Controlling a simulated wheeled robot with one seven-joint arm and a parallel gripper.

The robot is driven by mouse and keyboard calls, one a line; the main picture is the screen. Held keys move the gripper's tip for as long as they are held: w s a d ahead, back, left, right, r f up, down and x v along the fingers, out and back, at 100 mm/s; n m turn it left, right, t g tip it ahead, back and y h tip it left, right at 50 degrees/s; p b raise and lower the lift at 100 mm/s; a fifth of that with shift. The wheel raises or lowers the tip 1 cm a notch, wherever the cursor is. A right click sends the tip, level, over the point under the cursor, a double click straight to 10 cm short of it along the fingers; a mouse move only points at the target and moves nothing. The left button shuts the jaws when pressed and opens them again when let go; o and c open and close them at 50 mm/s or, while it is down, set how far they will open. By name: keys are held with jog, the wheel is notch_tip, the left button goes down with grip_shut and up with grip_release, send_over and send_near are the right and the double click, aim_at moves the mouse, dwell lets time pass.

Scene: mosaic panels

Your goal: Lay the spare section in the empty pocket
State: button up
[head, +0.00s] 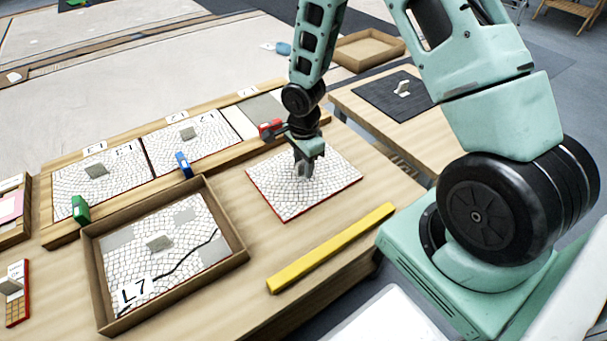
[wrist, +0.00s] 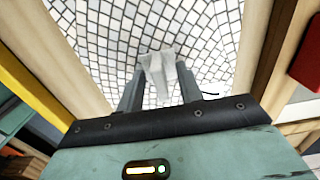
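The spare section (head: 270,182), a pale mosaic panel with red edges, lies on the bench right of the long wooden frame (head: 120,201). It also fills the wrist view (wrist: 95,40). My gripper (head: 304,168) is low over its middle. In the wrist view the fingers (wrist: 160,82) sit against both sides of its pale grip (wrist: 162,72) and look closed on it. The frame's left and middle pockets hold mosaic sections (head: 125,178) (head: 212,138). The empty pocket (head: 262,110), with a bare grey floor, is at the frame's far right end, partly hidden by my arm.
Green (head: 80,209), blue (head: 184,164) and red (head: 268,131) clips stand along the frame's front rail. A walled tray (head: 243,258) holding a panel marked L7 stands in front. A yellow bar (head: 330,248) lies near the bench edge. A side table with a dark mat (head: 385,98) stands right.

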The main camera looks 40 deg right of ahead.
grip_shut()
jog(key=shift+r, duration=0.15)
